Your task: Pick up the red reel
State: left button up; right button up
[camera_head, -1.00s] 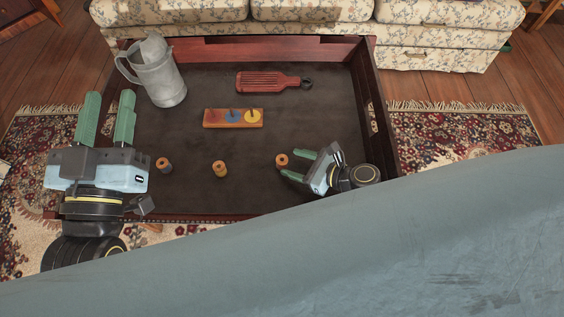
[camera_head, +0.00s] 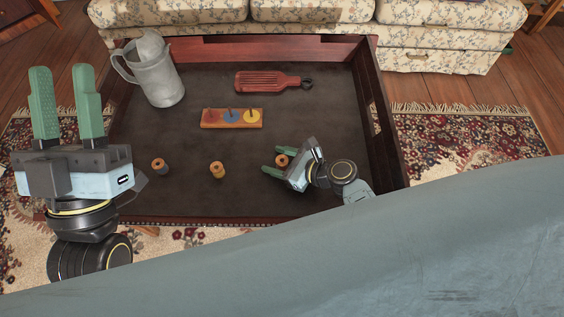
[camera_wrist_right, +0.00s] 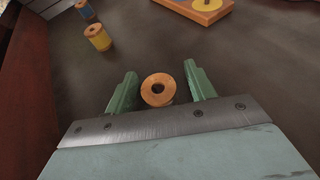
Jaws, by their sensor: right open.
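A wooden reel (camera_head: 282,160) stands on the dark table top, and its thread colour is hard to see. In the right wrist view this reel (camera_wrist_right: 158,89) stands between the two green fingers, seen from above, with a gap on either side. It is the red reel by elimination, as the other two look blue-grey and yellow. My right gripper (camera_head: 272,160) is open around it and has not closed on it. It also shows in the right wrist view (camera_wrist_right: 161,78). My left gripper (camera_head: 64,80) is open and empty, off the table's left side.
A yellow reel (camera_head: 217,170) and a blue-grey reel (camera_head: 159,167) stand to the left. A board (camera_head: 212,124) with red, blue and yellow discs lies behind them. A grey jug (camera_head: 158,82) and a red slatted board (camera_head: 266,82) are farther back. A raised rim (camera_head: 386,150) edges the table.

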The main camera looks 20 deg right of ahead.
jog(key=shift+c, duration=0.3)
jog(key=c, duration=1)
jog(key=shift+r, duration=0.2)
